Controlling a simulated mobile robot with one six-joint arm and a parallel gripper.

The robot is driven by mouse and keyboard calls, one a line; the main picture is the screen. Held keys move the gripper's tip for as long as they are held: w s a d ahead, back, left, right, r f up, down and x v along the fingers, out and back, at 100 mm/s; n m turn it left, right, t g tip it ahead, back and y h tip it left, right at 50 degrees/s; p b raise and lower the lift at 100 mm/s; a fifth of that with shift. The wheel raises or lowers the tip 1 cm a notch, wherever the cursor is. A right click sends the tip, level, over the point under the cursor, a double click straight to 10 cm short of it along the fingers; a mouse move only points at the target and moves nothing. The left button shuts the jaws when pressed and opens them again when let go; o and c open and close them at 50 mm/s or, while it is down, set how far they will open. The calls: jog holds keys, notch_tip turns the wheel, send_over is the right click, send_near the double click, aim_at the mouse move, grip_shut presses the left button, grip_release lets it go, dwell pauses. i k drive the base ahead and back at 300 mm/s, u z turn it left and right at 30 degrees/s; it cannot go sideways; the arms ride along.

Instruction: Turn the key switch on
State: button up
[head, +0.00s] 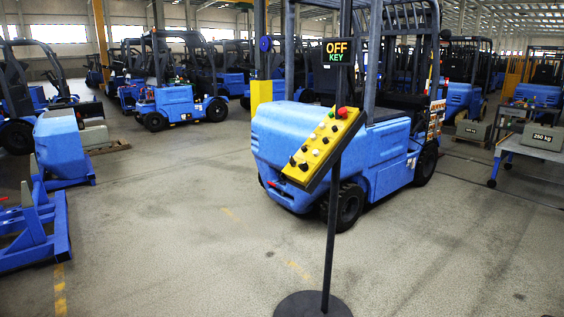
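A yellow control panel (318,150) with a dark side stands tilted on a thin black post (331,240) in the middle of the head view. It carries a red mushroom button (343,112) at its upper end and several small black, white and red controls. The key switch is among controls too small to tell apart, so its position cannot be read directly. My gripper is not in view.
The post stands on a round black base (313,304). A blue forklift (300,140) is close behind the panel. Blue frames (40,230) stand at the left. A cart (530,151) with a "250 kg" block (542,137) is at the right. The floor around the base is clear.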

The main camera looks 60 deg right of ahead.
aim_at(293, 163)
jog(key=z, duration=0.15)
jog(key=i, duration=0.95)
jog(key=u, duration=0.1)
